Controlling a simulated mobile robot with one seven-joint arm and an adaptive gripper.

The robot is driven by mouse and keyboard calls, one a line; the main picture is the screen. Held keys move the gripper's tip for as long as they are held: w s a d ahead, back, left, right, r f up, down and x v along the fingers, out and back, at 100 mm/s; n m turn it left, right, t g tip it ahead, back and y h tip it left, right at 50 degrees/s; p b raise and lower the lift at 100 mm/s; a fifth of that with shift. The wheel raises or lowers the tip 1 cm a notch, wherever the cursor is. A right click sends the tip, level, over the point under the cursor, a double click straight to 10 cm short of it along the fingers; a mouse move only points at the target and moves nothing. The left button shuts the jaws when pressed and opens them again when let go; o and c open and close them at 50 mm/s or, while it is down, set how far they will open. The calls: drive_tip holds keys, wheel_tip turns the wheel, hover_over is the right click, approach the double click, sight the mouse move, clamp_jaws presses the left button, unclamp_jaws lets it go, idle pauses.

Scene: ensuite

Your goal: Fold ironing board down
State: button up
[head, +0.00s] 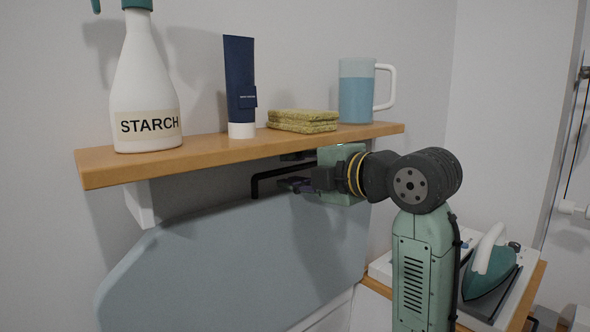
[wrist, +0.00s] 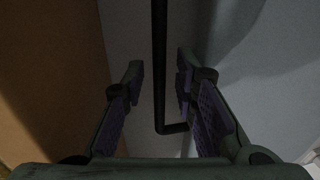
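The grey-blue ironing board (head: 235,255) stands steeply tilted against the wall below the shelf. A black bar handle (head: 268,174) sits at its upper edge; its right part is hidden behind my gripper. My gripper (head: 293,170) reaches in from the right, just under the shelf. In the wrist view, my gripper (wrist: 159,75) is open, with one finger on each side of the black handle (wrist: 160,60). Gaps show between the bar and both fingers. The board's pale surface (wrist: 250,60) shows to the right there.
The wooden shelf (head: 215,156) is close above my gripper. It carries a starch bottle (head: 147,90), a blue tube (head: 239,80), yellow-green sponges (head: 302,121) and a jug (head: 357,95). An iron (head: 490,265) stands on a surface at the lower right.

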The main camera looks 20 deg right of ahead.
clamp_jaws()
idle(0.6)
